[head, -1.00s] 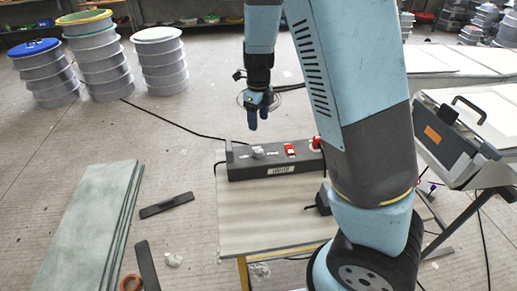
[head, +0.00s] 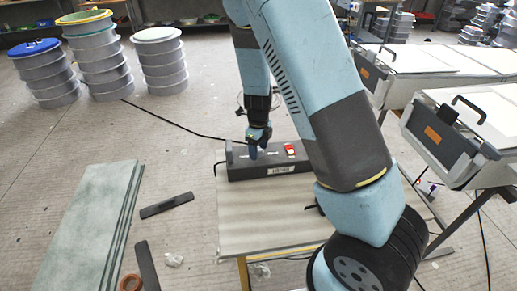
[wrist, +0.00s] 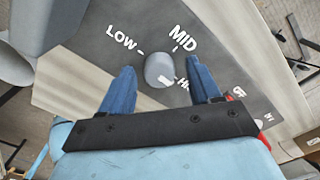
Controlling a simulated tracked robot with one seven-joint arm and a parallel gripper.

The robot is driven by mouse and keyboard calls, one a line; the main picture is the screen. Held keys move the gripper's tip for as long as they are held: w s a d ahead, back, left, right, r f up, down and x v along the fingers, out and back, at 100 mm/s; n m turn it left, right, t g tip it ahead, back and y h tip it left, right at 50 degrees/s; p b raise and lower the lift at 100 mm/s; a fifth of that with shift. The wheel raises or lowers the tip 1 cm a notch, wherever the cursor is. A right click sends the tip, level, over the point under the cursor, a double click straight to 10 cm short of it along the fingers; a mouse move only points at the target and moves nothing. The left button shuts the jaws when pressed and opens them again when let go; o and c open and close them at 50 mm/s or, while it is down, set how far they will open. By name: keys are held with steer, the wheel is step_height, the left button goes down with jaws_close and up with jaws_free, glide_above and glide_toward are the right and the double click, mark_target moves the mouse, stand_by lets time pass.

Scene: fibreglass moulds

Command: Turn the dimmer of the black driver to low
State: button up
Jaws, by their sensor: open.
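The black driver (head: 238,172) lies on the small table in the head view. Its dark top panel fills much of the wrist view (wrist: 95,80). The grey dimmer knob (wrist: 157,66) stands among the white words LOW, MID and a partly covered third word beginning with H. A white mark on the knob points toward that third word. My gripper (wrist: 161,67) is open over the panel, with one blue finger on each side of the knob; I cannot tell whether they touch it. In the head view my gripper (head: 255,153) covers the knob.
A red switch (head: 290,150) sits on the driver, right of my gripper. The table (head: 260,220) is bare in front of the driver. A black cable runs over the floor from behind it. Grey-and-white cases (head: 455,140) stand to the right, stacked boards (head: 85,220) to the left.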

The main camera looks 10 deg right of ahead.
steer(key=shift+f, duration=0.2)
steer(key=c, duration=1)
